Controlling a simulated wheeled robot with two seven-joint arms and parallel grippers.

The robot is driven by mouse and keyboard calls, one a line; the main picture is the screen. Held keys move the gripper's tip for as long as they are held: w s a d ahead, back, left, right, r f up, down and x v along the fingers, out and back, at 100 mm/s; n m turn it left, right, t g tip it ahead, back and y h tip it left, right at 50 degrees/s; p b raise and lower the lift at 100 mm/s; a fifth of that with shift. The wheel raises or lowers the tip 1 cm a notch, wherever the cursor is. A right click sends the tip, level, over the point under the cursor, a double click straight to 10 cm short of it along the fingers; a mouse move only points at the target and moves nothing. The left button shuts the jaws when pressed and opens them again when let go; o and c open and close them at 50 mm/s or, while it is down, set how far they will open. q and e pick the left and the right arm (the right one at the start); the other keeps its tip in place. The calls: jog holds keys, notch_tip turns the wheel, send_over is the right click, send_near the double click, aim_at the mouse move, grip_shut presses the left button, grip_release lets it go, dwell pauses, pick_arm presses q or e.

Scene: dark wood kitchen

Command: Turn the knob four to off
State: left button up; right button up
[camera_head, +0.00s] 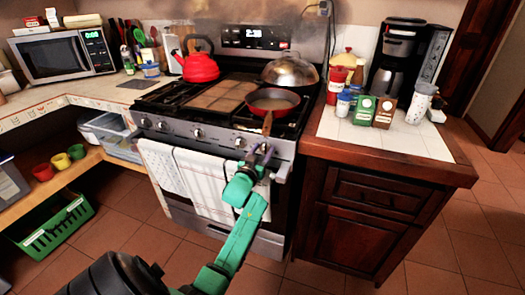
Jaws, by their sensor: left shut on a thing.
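The stove (180,190) has a row of knobs along its front panel. Knobs show at the left end (145,123), beside it (162,126), near the middle (197,133) and right of the middle (240,142). My left gripper (262,154) reaches up from below to the right part of this panel. It is shut on a knob there, which is mostly hidden by the fingers. I cannot read the knob's number or its setting. My right gripper is not in view.
A red pan (273,101) sits on the right burner, its wooden handle sticking out over the panel close above my left gripper. Towels (205,180) hang on the oven handle below. A red kettle (200,67) and a domed lid (290,70) stand farther back.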

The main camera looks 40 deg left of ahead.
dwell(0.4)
pick_arm(q)
jog(key=o, duration=1.4)
jog(key=shift+c, duration=0.2)
jog(key=v, duration=1.4)
jog(key=shift+s, duration=0.3)
jog(key=shift+d, duration=0.15)
